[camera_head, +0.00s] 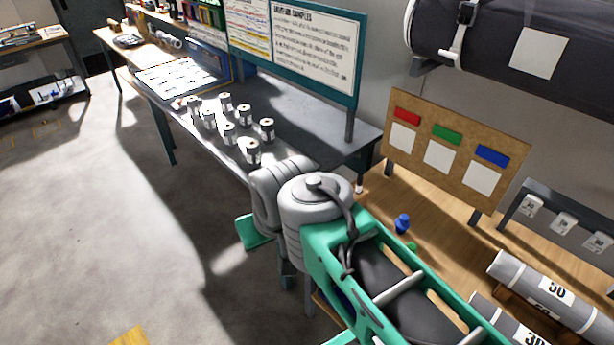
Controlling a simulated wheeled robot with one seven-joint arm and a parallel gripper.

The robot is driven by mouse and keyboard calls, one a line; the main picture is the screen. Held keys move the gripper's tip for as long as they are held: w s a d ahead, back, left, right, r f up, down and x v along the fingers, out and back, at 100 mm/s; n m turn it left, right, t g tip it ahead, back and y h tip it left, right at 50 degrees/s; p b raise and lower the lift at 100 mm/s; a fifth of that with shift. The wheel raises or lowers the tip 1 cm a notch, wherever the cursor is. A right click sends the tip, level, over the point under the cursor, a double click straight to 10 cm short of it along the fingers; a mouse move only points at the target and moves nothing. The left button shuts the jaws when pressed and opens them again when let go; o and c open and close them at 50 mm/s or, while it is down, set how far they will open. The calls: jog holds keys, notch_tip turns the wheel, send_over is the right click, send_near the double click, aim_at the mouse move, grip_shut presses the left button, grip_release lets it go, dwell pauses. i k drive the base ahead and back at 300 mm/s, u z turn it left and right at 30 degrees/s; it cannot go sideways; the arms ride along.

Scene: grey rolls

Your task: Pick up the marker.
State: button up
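No marker can be made out for sure. A small blue object (403,223) stands on the wooden table (440,222), just right of my arm. A bit of green (412,247) shows close below it, partly hidden by my arm. A small pale object (360,187) sits at the table's left end, too small to tell what it is. My green and grey arm fills the lower middle and covers part of the wooden table. The fingers of my gripper do not show.
Several small white-and-grey rolls (228,132) stand on the grey table (290,112). A board with red, green and blue labels (446,150) stands on the wooden table. Big grey rolls (550,290) lie at right. Open floor (90,230) is at left.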

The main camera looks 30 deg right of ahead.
aim_at(359, 178)
jog(key=u, duration=0.3)
jog(key=i, duration=1.65)
jog(key=z, duration=0.3)
